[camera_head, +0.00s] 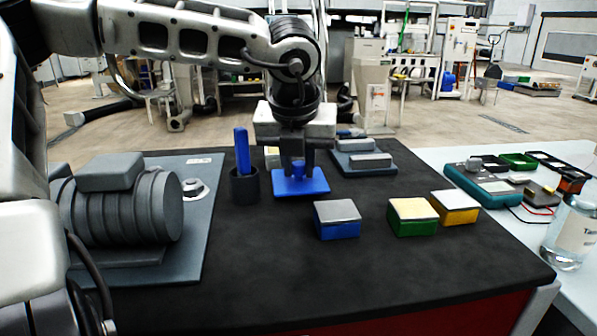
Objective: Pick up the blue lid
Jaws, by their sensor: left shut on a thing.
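The blue lid (302,184) is a flat blue plate with a small raised knob, near the middle of the black table top. My left gripper (298,168) points straight down over it and is shut on the lid's knob. I cannot tell whether the lid is lifted off the surface. My right gripper is not in view.
A dark cup (244,187) with a blue stick stands just left of the lid. Blue (337,220), green (412,217) and yellow (455,208) boxes sit to the right. A grey roller machine (125,215) fills the left side. The front of the table is clear.

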